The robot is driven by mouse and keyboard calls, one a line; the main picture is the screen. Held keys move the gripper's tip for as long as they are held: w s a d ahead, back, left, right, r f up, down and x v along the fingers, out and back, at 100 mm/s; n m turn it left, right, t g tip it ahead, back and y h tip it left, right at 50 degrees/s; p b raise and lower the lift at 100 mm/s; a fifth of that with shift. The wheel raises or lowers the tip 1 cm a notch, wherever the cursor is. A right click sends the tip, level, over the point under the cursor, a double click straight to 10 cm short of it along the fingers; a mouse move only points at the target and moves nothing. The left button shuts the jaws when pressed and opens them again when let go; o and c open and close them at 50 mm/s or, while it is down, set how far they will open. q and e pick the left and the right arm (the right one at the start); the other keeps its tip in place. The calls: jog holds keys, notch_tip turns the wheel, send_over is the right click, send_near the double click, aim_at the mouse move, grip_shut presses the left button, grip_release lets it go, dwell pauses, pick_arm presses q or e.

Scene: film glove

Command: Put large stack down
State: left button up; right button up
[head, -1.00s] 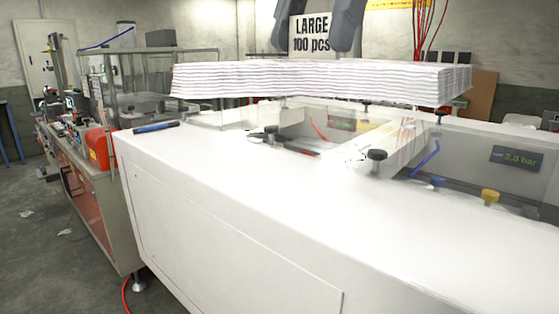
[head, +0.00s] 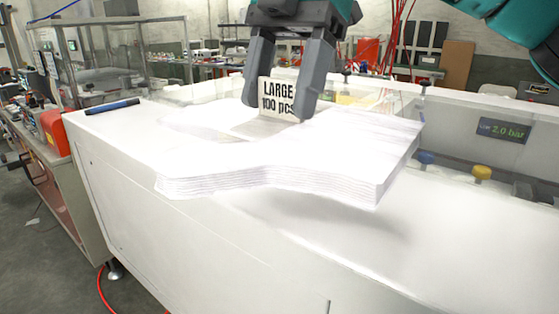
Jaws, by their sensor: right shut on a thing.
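The large stack (head: 350,145) is a thick pile of thin white layers with a wide end at right and a curved outline. It is in the middle of the head view, above the white machine top (head: 290,245). A shadow shows under its right part, which looks raised; whether the left end touches is unclear. My right gripper (head: 277,112) comes down from the top, its two grey fingers shut on the stack at its far side, around a white "LARGE 100 pcs" label (head: 277,88). The exact grip contact is hidden. My left gripper is not in view.
A blue pen-like item (head: 112,106) lies on the machine top at left. Blue and yellow knobs (head: 481,173) and a pressure display reading 2.0 bar (head: 504,130) are at right. The near machine top is clear. A side bench with a red box (head: 45,131) stands left.

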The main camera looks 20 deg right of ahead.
notch_tip(320, 180, down, 9)
jog(key=shift+f, duration=0.15)
dwell(0.4)
jog(key=o, duration=1.1)
jog(key=shift+b, duration=0.3)
jog(key=p+v, duration=0.1)
jog(key=v, duration=1.1)
jog(key=shift+s, duration=0.1)
